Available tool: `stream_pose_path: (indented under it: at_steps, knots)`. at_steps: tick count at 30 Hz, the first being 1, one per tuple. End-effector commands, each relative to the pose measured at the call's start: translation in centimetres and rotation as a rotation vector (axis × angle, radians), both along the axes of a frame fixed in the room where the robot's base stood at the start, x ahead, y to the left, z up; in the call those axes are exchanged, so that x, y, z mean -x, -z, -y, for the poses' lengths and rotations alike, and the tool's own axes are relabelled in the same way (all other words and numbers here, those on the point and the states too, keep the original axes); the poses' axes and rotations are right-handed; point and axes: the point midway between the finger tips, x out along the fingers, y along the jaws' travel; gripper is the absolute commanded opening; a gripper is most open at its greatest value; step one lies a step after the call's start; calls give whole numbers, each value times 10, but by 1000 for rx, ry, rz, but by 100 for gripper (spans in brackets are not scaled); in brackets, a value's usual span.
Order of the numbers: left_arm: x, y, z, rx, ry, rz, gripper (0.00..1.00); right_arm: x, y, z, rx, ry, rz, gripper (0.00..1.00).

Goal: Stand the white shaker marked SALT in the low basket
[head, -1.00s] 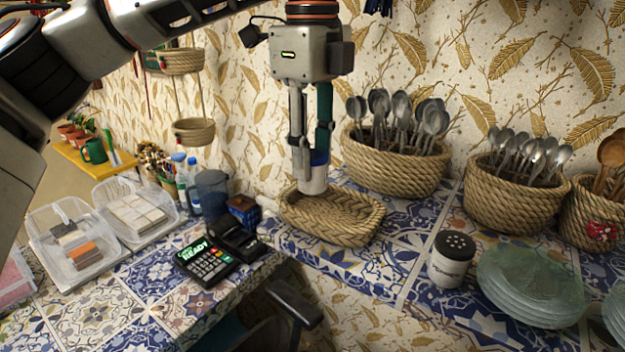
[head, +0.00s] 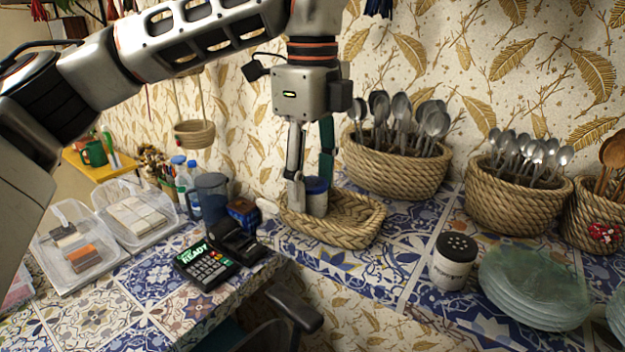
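A white shaker with a blue lid (head: 317,200) stands upright inside the low woven basket (head: 350,235), at its left end. No marking on it can be read from here. My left gripper (head: 311,180) points down over the basket, with its fingers spread on either side of the shaker. The pale finger is at the shaker's left, and the dark green finger is at its upper right, partly behind the lid. The gripper looks open, with a gap beside the lid. My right gripper is not in view.
A second white shaker with a black lid (head: 453,261) stands on the tiled counter, beside stacked glass plates (head: 533,285). Tall baskets of spoons (head: 395,165) stand behind. A card terminal (head: 207,265) and clear bins (head: 75,245) are at left.

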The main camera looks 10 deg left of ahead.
Motion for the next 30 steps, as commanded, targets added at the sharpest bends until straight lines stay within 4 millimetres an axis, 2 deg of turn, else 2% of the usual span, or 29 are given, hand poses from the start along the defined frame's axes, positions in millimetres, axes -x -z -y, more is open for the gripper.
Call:
stream_pose_path:
  at_steps: [5, 8, 21, 25, 30]
  knots:
    - [0, -3, 0, 0, 0, 1, 48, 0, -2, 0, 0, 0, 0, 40]
    - [0, -12, 0, 0, -1, 3, 48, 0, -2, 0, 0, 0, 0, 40]
    - [0, -97, 0, 0, -1, 4, 48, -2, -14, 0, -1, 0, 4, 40]
    - [0, -114, 1, -1, -1, 4, 48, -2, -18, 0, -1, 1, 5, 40]
    - [0, -123, 0, -1, 0, 0, 48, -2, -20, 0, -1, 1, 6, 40]
